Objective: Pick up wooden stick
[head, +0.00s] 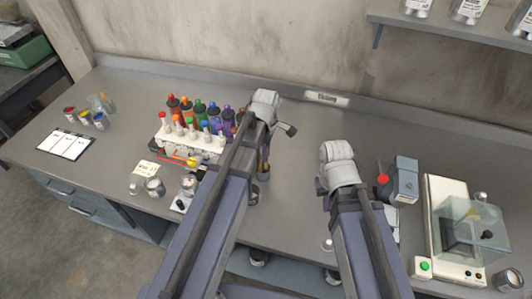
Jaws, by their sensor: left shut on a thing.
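A thin brown wooden stick (266,152) shows just right of my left forearm, below the wrist. Its lower end is by a small dark cup (264,173), and the arm hides part of both. My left gripper (286,129) is over the table behind the cup and is shut on the stick; its fingertips are mostly hidden. My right gripper (322,187) is above the table's middle, left of the grey device. Its fingers are hidden by its own wrist, so its opening does not show.
A white rack (198,139) with several colored bottles stands left of my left arm. A clipboard (67,144) and small paint pots (85,117) lie far left. A grey device (404,181) and a balance (448,190) stand right. The table's back middle is clear.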

